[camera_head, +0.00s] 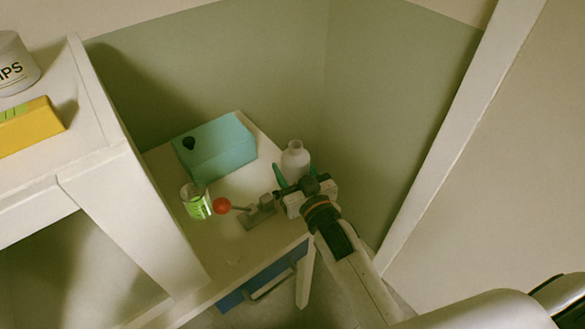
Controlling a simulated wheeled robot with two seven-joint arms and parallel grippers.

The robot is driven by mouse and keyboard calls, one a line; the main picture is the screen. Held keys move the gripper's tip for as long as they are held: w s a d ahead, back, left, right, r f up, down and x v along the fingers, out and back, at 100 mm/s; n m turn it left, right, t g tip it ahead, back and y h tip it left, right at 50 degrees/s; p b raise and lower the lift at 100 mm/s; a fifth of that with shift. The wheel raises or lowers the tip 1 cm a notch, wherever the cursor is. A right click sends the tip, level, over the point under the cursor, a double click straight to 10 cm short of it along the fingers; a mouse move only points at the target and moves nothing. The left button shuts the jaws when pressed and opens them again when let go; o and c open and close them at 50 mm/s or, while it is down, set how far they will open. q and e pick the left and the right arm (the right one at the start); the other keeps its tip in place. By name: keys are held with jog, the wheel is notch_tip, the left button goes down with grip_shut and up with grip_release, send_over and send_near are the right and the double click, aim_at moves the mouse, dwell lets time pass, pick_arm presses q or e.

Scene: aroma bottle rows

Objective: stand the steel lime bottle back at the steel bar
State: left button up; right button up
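My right gripper (295,174) reaches over the small table from the lower right. Its two green fingertips are apart, one to each side of the lower part of a pale bottle (295,155) with a narrow neck. I cannot tell whether they press on it; the gripper hides the bottle's base. The bottle looks upright. A can-like thing with a steel rim and lime-green label (198,204) stands at the table's left. I cannot make out a lime bottle or a steel bar for certain. My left gripper is not in view.
A teal box (215,147) with a dark knob stands at the back of the table. A red ball (222,205) on a rod joins a grey base (258,215) near my gripper. A white shelf (135,215) rises at left, with a yellow box (30,126) on top.

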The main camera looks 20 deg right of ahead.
jog(key=shift+f, duration=0.15)
jog(key=o, duration=1.2)
jog(key=shift+s+r, duration=0.1)
jog(key=shift+r, duration=0.1)
jog(key=s, duration=0.4)
jog(key=s+d, duration=0.1)
jog(key=s, duration=0.6)
jog(key=shift+s+d+b, duration=0.25)
jog(key=shift+s+b, duration=0.15)
